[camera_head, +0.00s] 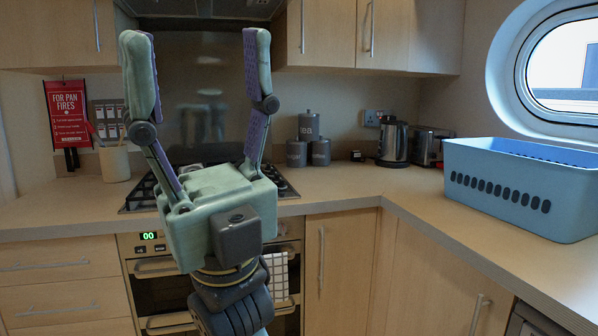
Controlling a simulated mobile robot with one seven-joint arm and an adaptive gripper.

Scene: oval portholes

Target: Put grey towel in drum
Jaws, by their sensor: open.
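My gripper (198,48) points upward in the middle-left of the view, fingers wide apart, with nothing between them. I see no towel that is plainly grey. A pale checked cloth (279,275) hangs on the oven front behind my gripper, partly hidden by it. I do not see a drum. A light blue basket (500,160) with a row of dark oval slots stands on the right counter, apart from my gripper. Its inside is mostly hidden, so I cannot tell what it holds.
The wooden counter (345,188) runs along the back and turns toward me at right. A kettle (393,143), toaster (430,146), grey canisters (309,143) and a utensil pot (114,163) stand on it. An appliance edge (535,322) shows at lower right.

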